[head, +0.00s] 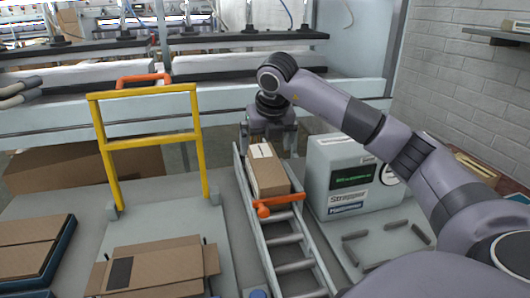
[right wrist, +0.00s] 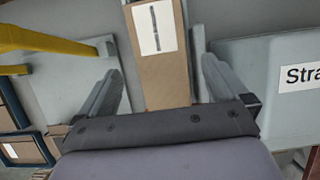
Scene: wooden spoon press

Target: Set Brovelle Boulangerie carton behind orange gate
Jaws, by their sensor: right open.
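A brown carton (head: 268,177) with a white label on top lies in the narrow roller lane (head: 292,250). Its lettering is too small to read. The orange gate (head: 278,203) crosses the lane at the carton's near end; whether they touch is unclear. The carton is on the far side of the gate. My right gripper (head: 268,142) is above the carton's far end, fingers pointing down. In the right wrist view the open fingers (right wrist: 160,72) stand apart on either side of the carton (right wrist: 160,75), with gaps visible. My left gripper is not in view.
A yellow frame (head: 150,143) stands left of the lane, behind an open flat carton (head: 160,267). A grey box with labels (head: 350,180) stands close on the right. Grey bars (head: 397,226) lie near it. The rollers on the near side of the gate are bare.

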